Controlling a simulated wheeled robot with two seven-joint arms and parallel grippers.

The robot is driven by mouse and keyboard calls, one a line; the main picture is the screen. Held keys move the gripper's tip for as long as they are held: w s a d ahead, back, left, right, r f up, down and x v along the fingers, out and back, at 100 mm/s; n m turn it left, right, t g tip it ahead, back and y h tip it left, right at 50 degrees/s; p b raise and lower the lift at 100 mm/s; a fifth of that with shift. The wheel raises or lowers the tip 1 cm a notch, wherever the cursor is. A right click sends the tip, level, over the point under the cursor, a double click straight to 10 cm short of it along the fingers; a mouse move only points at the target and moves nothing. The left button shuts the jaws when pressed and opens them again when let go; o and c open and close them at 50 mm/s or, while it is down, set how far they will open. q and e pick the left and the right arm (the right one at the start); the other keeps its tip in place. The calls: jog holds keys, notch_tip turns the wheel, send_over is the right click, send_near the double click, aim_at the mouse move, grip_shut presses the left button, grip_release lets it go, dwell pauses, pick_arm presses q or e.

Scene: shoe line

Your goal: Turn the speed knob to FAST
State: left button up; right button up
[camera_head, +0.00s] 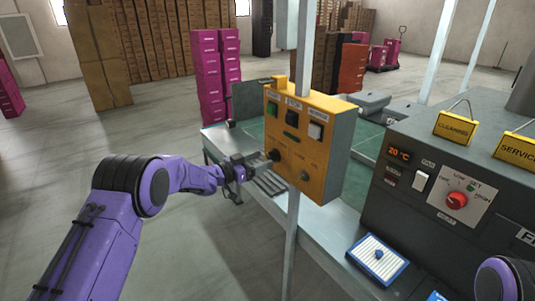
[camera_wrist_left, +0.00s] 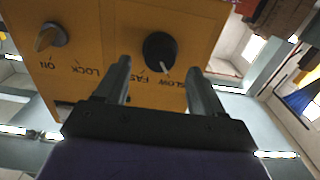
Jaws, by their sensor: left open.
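The yellow control box (camera_head: 325,165) stands on a pole at the line. Its black speed knob (camera_head: 273,155) is at the lower left of its face. In the left wrist view the speed knob (camera_wrist_left: 160,50) sits above the upside-down FAST and SLOW labels, and its white pointer aims down-right, nearer SLOW. My left gripper (camera_head: 238,172) is just left of the box, facing the knob. In the wrist view the left gripper (camera_wrist_left: 158,68) is open, with its fingers on either side of the knob's lower part; contact cannot be told. My right gripper is out of view.
A second knob (camera_wrist_left: 50,37), with ON and LOCK labels, is on the same panel. Push buttons (camera_head: 294,111) are above. A grey machine (camera_head: 420,230) with a red dial (camera_head: 457,199) and a blue-edged tray (camera_head: 377,260) stand right. The floor (camera_head: 200,245) in front is clear.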

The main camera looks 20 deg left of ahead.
aim_at(270, 158)
pick_arm(q)
jog(key=shift+x, duration=1.75)
jog(key=shift+d, duration=0.1)
jog(key=c, duration=1)
jog(key=shift+f+m+b, duration=0.2)
jog(key=shift+m+b, duration=0.3)
jog(key=shift+b, duration=0.05)
jog(key=shift+c, duration=0.2)
jog(key=shift+s+d+m+b, duration=0.1)
jog(key=shift+m+b, duration=3.15)
jog(key=shift+b, duration=0.9)
jog(key=shift+s+m+b, duration=0.1)
jog(key=shift+m+b, duration=3.15)
jog(key=shift+b, duration=0.85)
jog(key=o, duration=1)
